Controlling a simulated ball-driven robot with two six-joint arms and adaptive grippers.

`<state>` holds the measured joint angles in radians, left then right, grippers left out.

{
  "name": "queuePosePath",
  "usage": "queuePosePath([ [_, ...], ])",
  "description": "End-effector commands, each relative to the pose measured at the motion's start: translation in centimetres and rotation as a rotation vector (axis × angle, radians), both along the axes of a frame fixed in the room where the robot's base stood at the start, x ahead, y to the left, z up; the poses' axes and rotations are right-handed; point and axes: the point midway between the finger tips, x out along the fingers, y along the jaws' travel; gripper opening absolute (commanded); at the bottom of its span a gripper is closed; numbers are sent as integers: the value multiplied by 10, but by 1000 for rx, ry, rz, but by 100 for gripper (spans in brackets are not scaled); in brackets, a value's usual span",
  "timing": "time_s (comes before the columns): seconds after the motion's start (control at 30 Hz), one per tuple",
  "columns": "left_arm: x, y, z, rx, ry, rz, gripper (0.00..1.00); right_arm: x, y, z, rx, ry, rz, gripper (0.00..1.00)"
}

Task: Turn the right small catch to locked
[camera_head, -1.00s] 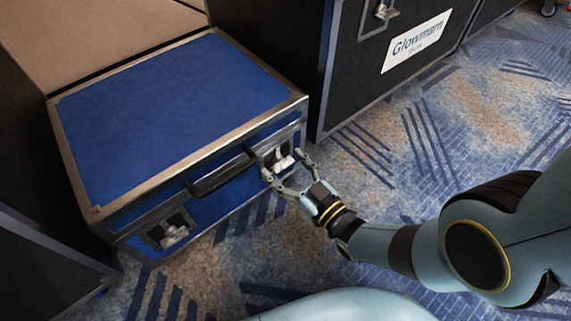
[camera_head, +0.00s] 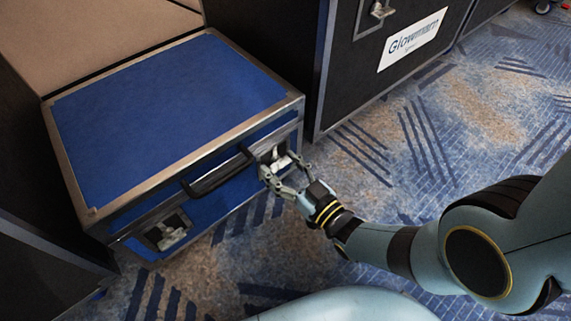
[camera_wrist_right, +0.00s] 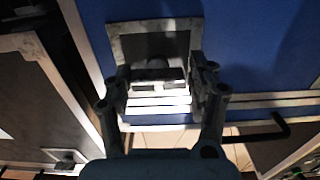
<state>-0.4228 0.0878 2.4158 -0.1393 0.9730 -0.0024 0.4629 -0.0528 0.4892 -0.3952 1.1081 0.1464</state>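The blue case (camera_head: 170,110) with metal edges stands in front of me, its lid down. Its right small catch (camera_head: 279,160) sits in a recessed plate on the front, right of the black handle (camera_head: 218,174). The left small catch (camera_head: 172,237) is on the same front. My right gripper (camera_head: 282,170) is at the right catch, its fingers spread to either side of it. In the right wrist view the catch (camera_wrist_right: 158,76) lies between the two fingertips (camera_wrist_right: 160,88); a gap seems to show on each side. My left gripper is out of view.
A black case (camera_head: 345,70) with a white "Glowmarn" label (camera_head: 413,40) stands close to the right of the blue case. Another dark case (camera_head: 45,262) is at the left. Patterned carpet (camera_head: 460,120) lies open at the right.

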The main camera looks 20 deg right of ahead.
Motion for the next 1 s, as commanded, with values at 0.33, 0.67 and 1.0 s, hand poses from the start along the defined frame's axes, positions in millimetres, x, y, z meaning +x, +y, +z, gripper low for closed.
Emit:
queuePosePath([
  [0.33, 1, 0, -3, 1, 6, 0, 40, 0, -1, -1, -2, 2, -2, 77],
  [0.67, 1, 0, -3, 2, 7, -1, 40, 0, -1, 7, -2, -1, 0, 77],
  [1.0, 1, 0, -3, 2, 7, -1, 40, 0, -1, 45, -3, -1, -2, 77],
])
